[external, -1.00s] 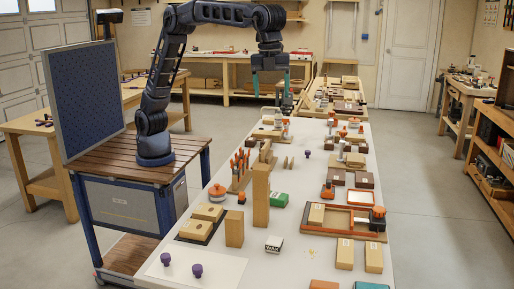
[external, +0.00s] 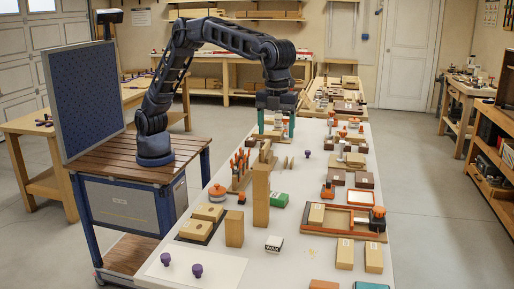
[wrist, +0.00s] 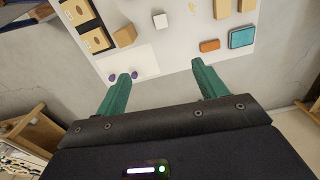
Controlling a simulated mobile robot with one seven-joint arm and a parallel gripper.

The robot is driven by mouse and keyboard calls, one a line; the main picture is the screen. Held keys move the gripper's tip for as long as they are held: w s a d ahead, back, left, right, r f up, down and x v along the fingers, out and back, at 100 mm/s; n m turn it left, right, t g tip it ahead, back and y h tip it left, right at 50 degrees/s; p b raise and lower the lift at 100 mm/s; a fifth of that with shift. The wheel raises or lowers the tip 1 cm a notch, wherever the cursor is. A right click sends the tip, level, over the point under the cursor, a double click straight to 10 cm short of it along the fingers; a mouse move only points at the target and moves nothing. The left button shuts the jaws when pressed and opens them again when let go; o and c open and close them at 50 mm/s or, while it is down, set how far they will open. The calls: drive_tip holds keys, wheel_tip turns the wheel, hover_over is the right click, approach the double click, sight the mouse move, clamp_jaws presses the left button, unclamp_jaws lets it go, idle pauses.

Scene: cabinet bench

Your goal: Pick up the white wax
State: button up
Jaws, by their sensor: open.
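My gripper (external: 276,128) has green fingers, spread apart and empty. It hangs over the far part of the table, well away from the wax. The green fingers (wrist: 160,76) also show apart in the wrist view.
A white sheet with purple knobs (external: 197,271) lies at the near left. An orange-framed tray (external: 335,221) is at the right. The tabletop around the wax is mostly clear.

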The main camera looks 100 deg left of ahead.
hover_over(275, 240)
drive_tip(key=f, duration=3.5)
drive_tip(key=shift+s, duration=0.25)
drive_tip(key=shift+w+f, duration=0.2)
drive_tip(key=shift+f, duration=2.75)
drive_tip(key=c, duration=1.1)
drive_tip(key=shift+r, duration=0.1)
